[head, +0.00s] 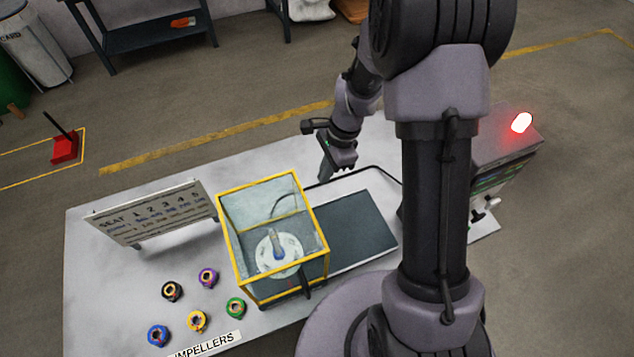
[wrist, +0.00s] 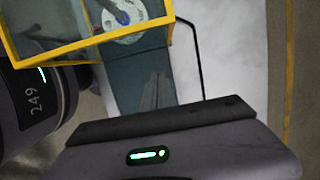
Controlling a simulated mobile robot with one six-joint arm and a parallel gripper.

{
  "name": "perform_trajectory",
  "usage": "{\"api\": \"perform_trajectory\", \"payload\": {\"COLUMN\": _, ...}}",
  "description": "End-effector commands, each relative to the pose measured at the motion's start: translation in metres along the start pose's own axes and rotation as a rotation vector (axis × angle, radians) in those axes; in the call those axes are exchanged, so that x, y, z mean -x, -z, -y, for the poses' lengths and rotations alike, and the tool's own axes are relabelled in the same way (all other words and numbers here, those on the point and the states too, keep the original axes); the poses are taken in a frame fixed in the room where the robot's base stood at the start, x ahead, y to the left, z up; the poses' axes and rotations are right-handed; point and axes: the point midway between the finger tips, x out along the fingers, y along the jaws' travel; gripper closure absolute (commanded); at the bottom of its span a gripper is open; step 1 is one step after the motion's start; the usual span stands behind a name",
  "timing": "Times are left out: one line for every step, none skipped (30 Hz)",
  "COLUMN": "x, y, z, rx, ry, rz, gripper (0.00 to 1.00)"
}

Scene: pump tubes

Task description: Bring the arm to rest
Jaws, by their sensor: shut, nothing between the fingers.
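My gripper (head: 324,172) is shut and empty in the head view. It hangs above the light grey table (head: 110,235), behind and right of the yellow-framed clear box (head: 322,238). It looks apart from the box. My arm comes down from the top right of the head view to it. In the wrist view, the box (wrist: 95,45) shows at the upper left, and the fingertips cannot be made out.
A dark mat (head: 362,222) lies right of the box. A seat sign (head: 150,212) stands at the left. Several coloured impellers (head: 197,321) lie in front. A cabinet with a lit red lamp (head: 522,122) is at the right.

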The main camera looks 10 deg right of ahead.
Motion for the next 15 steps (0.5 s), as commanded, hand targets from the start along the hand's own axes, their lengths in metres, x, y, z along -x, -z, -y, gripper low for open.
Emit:
{"api": "perform_trajectory", "payload": {"x": 0.014, "y": 0.0, "z": 0.001, "rx": -0.001, "ry": 0.003, "rz": -0.001, "gripper": 1.0}}
{"api": "perform_trajectory", "payload": {"x": 0.018, "y": 0.0, "z": 0.001, "rx": -0.001, "ry": 0.003, "rz": -0.001, "gripper": 1.0}}
{"api": "perform_trajectory", "payload": {"x": 0.023, "y": 0.0, "z": 0.0, "rx": 0.0, "ry": 0.001, "rz": -0.001, "gripper": 1.0}}
{"api": "perform_trajectory", "payload": {"x": 0.025, "y": 0.0, "z": 0.0, "rx": 0.0, "ry": 0.001, "rz": -0.001, "gripper": 1.0}}
{"api": "perform_trajectory", "payload": {"x": 0.027, "y": 0.0, "z": 0.0, "rx": 0.0, "ry": 0.001, "rz": -0.001, "gripper": 1.0}}
{"api": "perform_trajectory", "payload": {"x": 0.029, "y": 0.0, "z": 0.0, "rx": 0.0, "ry": 0.0, "rz": -0.001, "gripper": 1.0}}
{"api": "perform_trajectory", "payload": {"x": 0.029, "y": 0.0, "z": 0.0, "rx": 0.0, "ry": 0.0, "rz": -0.001, "gripper": 1.0}}
{"api": "perform_trajectory", "payload": {"x": 0.03, "y": 0.001, "z": 0.0, "rx": 0.0, "ry": 0.0, "rz": -0.001, "gripper": 1.0}}
{"api": "perform_trajectory", "payload": {"x": 0.03, "y": 0.0, "z": 0.0, "rx": 0.001, "ry": 0.0, "rz": -0.001, "gripper": 1.0}}
{"api": "perform_trajectory", "payload": {"x": 0.032, "y": 0.0, "z": 0.0, "rx": 0.006, "ry": 0.004, "rz": -0.002, "gripper": 1.0}}
{"api": "perform_trajectory", "payload": {"x": 0.036, "y": -0.002, "z": 0.0, "rx": 0.02, "ry": 0.011, "rz": -0.005, "gripper": 1.0}}
{"api": "perform_trajectory", "payload": {"x": 0.048, "y": -0.007, "z": -0.001, "rx": 0.056, "ry": 0.029, "rz": -0.013, "gripper": 1.0}}
{"api": "perform_trajectory", "payload": {"x": 0.06, "y": -0.012, "z": -0.003, "rx": 0.097, "ry": 0.049, "rz": -0.023, "gripper": 1.0}}
{"api": "perform_trajectory", "payload": {"x": 0.077, "y": -0.019, "z": -0.006, "rx": 0.15, "ry": 0.074, "rz": -0.036, "gripper": 1.0}}
{"api": "perform_trajectory", "payload": {"x": 0.101, "y": -0.032, "z": -0.014, "rx": 0.235, "ry": 0.112, "rz": -0.058, "gripper": 1.0}}
